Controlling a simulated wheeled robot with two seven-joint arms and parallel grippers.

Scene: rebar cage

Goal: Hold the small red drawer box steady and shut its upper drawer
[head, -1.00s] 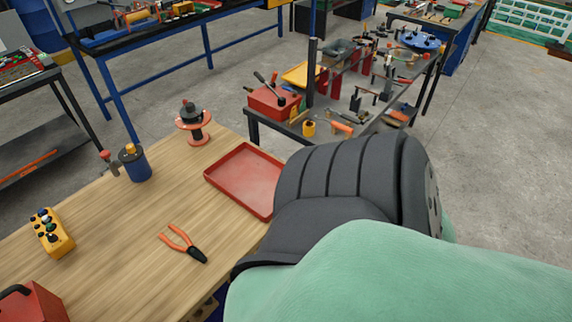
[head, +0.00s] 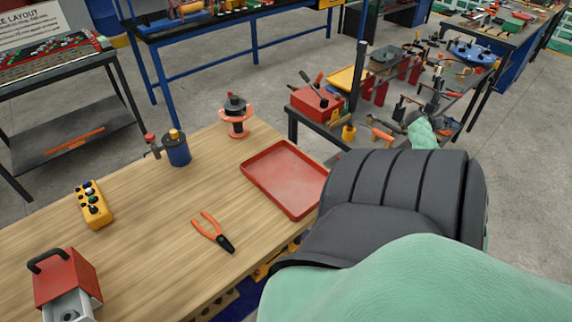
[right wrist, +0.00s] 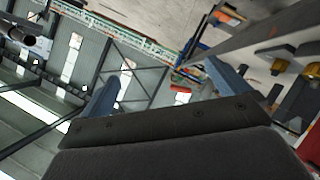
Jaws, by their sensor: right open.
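The small red drawer box (head: 66,276) stands on the wooden bench at the lower left of the head view, with a black handle on top. A grey drawer (head: 84,305) sticks out of its near side, with something dark in it. The picture's bottom edge cuts it off, so I cannot tell whether it is the upper one. My right gripper (right wrist: 162,75) is open and empty in the right wrist view, its two blue-grey fingers spread. It is away from the box. My left gripper is not in view.
On the wooden bench (head: 150,225) are a yellow button box (head: 94,207), orange-handled pliers (head: 214,232), a red tray (head: 288,178), a blue can (head: 176,150) and an orange spool (head: 235,121). The bench is clear between box and pliers. My right arm covers the lower right.

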